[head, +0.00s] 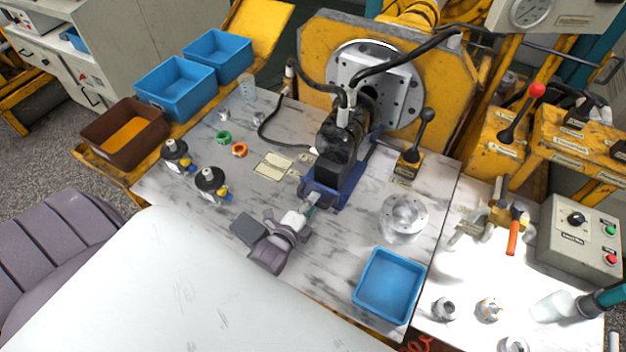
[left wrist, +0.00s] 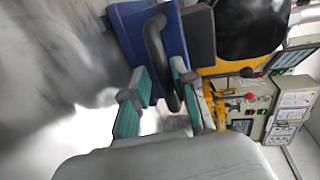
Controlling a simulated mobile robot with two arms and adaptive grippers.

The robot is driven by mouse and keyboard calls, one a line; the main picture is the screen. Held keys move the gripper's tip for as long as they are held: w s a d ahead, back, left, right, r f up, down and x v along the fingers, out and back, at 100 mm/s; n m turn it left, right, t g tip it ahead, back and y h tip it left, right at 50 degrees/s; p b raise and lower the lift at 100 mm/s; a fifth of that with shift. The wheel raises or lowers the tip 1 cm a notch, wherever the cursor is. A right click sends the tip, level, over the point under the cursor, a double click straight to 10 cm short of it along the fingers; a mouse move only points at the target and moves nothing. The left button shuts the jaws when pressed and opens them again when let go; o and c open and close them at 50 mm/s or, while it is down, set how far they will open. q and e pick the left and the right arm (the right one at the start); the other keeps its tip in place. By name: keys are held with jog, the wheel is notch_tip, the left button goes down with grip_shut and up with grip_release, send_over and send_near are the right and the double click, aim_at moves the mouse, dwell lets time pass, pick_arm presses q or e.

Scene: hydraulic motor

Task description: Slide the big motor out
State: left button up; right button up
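The big motor (head: 340,150) is a black block with hoses on top, in front of the round grey flange plate (head: 375,85). It sits on a blue sliding base (head: 325,198), which also shows in the left wrist view (left wrist: 128,28). My left gripper (head: 311,202) is at the near end of this base. In the left wrist view, the left gripper (left wrist: 158,92) has its teal fingers apart. A dark curved handle (left wrist: 155,45) on the base passes between them, nearer the right finger. Contact cannot be told.
An empty blue tray (head: 390,285) stands at the front right of the marble-topped table (head: 320,265). A black lever (head: 415,145) stands right of the motor, and a metal flange (head: 403,215) lies nearby. Two black fittings (head: 210,182) stand left. The table's front middle is clear.

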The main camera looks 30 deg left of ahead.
pick_arm(q)
jog(key=shift+o, duration=0.3)
jog(key=shift+r, duration=0.15)
jog(key=v, duration=1.2)
